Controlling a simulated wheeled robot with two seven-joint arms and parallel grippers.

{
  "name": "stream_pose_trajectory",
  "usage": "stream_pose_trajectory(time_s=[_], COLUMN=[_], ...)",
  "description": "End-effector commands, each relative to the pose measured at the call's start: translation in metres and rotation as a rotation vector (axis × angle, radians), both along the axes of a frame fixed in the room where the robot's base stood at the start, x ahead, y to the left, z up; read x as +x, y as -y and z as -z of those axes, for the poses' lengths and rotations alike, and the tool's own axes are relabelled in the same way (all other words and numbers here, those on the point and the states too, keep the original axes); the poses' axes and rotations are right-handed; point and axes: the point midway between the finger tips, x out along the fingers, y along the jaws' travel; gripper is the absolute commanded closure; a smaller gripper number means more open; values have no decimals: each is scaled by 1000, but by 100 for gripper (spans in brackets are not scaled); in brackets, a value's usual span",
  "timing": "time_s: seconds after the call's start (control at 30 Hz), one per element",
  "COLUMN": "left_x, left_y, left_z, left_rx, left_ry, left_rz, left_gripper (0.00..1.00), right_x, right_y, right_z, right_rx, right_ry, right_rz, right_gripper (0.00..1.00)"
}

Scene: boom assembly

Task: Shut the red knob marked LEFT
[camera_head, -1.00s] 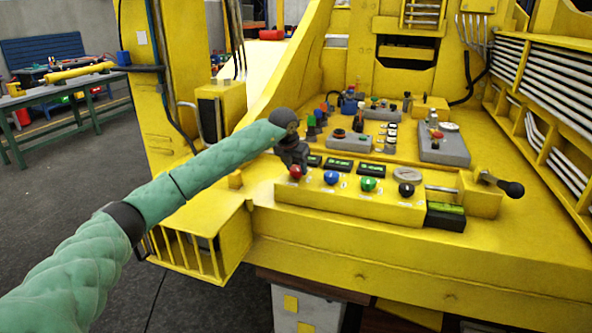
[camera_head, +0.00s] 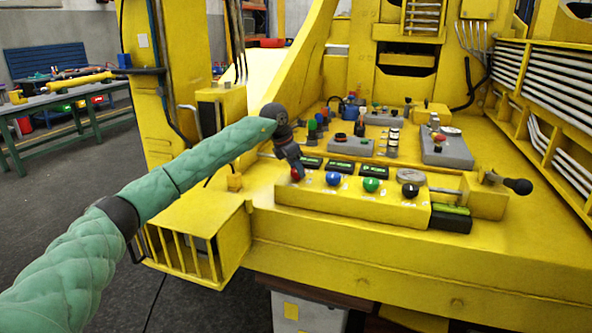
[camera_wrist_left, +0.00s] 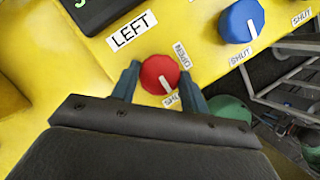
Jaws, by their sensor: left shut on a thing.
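The red knob (camera_wrist_left: 160,74) sits on the yellow panel beside a white LEFT label (camera_wrist_left: 132,31) in the left wrist view. Its white pointer line points down and right, toward the partly hidden SHUT label (camera_wrist_left: 171,100); an OPEN label (camera_wrist_left: 181,55) is at its upper right. My left gripper (camera_wrist_left: 161,80) has one finger on each side of the red knob and is shut on it. In the head view, the left gripper (camera_head: 294,172) is at the left end of the knob row and partly covers the red knob (camera_head: 297,175). My right gripper is not in view.
A blue knob (camera_head: 333,179), a green knob (camera_head: 371,185) and a dark knob (camera_head: 410,190) stand to the right along the yellow panel (camera_head: 350,205). Small displays (camera_head: 341,167) lie behind them. A black-handled lever (camera_head: 517,186) is at the far right.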

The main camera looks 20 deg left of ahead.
Motion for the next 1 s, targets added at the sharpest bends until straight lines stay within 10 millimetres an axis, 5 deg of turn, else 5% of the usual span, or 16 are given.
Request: stream_pose_trajectory(time_s=[0.53, 0.57, 0.63, 1.0], left_x=[0, 0, 0, 0], left_y=[0, 0, 0, -1], left_z=[1, 1, 1, -1], left_rx=[1, 1, 1, 0], left_ry=[-1, -1, -1, 0], left_rz=[24, 24, 24, 24], left_gripper=[78, 50, 36, 34], right_x=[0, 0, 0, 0], right_y=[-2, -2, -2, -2], right_z=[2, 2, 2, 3], right_rx=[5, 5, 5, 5], right_ry=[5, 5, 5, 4], right_rz=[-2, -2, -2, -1], right_gripper=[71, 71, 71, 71])
